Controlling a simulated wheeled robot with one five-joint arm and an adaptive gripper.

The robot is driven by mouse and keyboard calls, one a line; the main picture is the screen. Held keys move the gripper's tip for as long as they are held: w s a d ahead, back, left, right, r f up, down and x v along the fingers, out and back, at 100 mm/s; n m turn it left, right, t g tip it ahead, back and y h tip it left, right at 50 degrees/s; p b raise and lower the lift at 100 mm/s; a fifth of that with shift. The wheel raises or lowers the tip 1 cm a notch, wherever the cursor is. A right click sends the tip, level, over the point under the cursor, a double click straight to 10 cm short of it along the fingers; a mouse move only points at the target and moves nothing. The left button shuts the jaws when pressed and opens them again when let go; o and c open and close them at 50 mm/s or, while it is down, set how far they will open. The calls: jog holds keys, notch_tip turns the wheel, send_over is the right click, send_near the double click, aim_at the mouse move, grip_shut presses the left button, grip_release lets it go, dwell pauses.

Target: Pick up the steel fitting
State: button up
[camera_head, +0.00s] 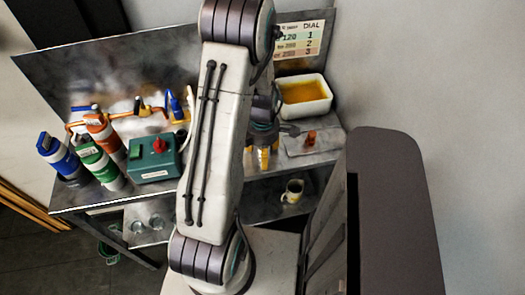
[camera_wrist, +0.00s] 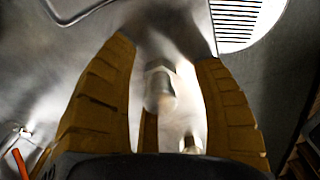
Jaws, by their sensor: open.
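The steel fitting (camera_wrist: 159,86) shows in the wrist view as a small shiny metal piece with a hex-like top and a rounder lower part. It lies between the spread yellow-brown fingers of my gripper (camera_wrist: 168,80), with gaps on both sides. My gripper is open, and a third finger shows behind and below the fitting. In the head view my gripper (camera_head: 263,158) is low over the bench beside my arm, mostly covered by it. The fitting cannot be made out there.
The metal bench (camera_head: 222,165) holds several bottles (camera_head: 100,165) and a green box (camera_head: 153,160) with a red knob on the left. A white tub (camera_head: 304,97) and a plate with a red part (camera_head: 310,137) are right. A mug (camera_head: 292,191) stands below. A slotted grate (camera_wrist: 237,18) is near.

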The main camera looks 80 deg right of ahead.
grip_shut()
dwell(0.7)
